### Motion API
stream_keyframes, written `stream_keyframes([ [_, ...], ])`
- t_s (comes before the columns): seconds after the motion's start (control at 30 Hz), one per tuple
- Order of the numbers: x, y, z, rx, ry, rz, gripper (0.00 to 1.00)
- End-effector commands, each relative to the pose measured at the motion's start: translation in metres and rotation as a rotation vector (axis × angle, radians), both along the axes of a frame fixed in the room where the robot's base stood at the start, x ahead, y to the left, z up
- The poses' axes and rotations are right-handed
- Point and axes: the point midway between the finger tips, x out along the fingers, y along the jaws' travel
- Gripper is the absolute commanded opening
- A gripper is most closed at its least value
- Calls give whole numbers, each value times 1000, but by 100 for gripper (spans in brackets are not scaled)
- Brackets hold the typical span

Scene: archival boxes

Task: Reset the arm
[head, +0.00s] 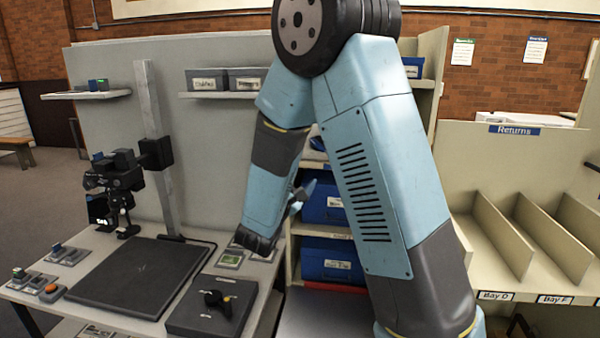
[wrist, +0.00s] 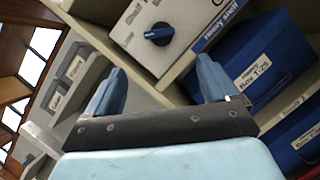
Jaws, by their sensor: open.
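My blue and dark grey arm fills the middle of the head view, bent, with its forearm hanging down over the right end of the workbench. My gripper (wrist: 160,90) shows in the wrist view with its two blue fingers wide apart and nothing between them. In the head view only part of the gripper (head: 300,195) shows beside the forearm, in front of the shelf unit. Beyond the fingers in the wrist view are a pale box with a dark knob (wrist: 159,34) and a blue archival box (wrist: 262,65) on a shelf.
The workbench at left holds a dark flat pad (head: 140,275), a camera on a column (head: 118,180) and a black block with a knob (head: 212,305). Blue boxes (head: 325,262) fill the shelves behind my arm. Returns bays with dividers (head: 505,235) stand at right.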

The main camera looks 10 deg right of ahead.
Motion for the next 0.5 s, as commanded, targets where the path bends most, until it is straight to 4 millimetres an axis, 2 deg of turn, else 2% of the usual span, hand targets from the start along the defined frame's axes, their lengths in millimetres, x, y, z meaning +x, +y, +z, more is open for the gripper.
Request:
stream_keyframes([
  [0.33, -2, -4, 2, 8, 1, -14, 87],
  [0.43, -9, -21, 10, 40, 5, -71, 87],
  [0.5, -19, -40, 17, 86, 13, -138, 87],
])
